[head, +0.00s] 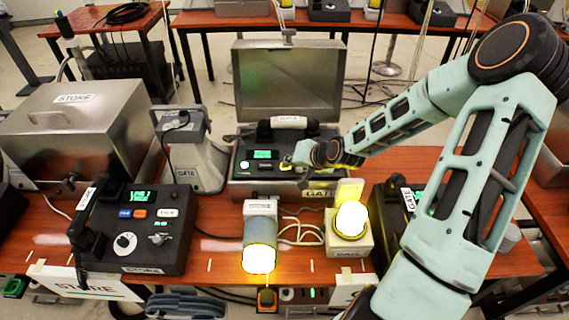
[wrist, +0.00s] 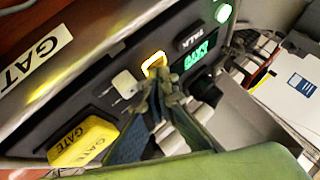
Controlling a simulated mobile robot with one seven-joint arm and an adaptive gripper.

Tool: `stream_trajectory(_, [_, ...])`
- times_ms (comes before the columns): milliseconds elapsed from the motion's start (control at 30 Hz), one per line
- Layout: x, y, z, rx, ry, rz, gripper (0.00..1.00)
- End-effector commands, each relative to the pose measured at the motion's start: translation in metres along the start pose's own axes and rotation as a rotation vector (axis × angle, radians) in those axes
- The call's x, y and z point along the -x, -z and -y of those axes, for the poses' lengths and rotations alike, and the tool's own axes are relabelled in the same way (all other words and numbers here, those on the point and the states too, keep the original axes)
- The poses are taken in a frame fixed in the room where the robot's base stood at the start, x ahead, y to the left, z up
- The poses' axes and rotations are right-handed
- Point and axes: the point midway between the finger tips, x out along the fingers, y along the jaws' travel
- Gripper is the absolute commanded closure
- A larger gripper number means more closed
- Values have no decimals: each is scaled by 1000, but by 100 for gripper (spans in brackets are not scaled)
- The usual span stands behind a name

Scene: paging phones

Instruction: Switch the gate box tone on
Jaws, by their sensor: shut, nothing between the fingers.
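The gate box (head: 240,187) stands open at the middle of the table, its grey lid raised behind it and a GATE label on its front. Its panel (wrist: 105,67) fills much of the wrist view. There I see a lit green display (wrist: 196,55), a small button with a glowing yellow rim (wrist: 154,62) and a pale square piece (wrist: 124,84). A yellow GATE piece (wrist: 82,141) is at lower left. My gripper (wrist: 161,84) is shut and empty, its tips right by the glowing button; I cannot tell whether they touch. In the head view my gripper (head: 303,153) is over the box's right side, fingers unclear.
A STORE phone (head: 150,235) stands at left, with a steel STORE case (head: 75,115) behind it. A grey GATE unit (head: 190,150) is left of the box. Two glowing lamps (head: 260,258) (head: 351,219) stand in front. Another dark phone (head: 390,205) is partly behind my arm.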

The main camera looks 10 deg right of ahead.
Motion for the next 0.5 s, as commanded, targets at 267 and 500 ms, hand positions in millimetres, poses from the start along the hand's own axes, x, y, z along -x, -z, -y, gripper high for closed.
stream_trajectory(267, [2,1,1,0,0,1,100])
stream_trajectory(500, [11,8,8,0,0,-1,100])
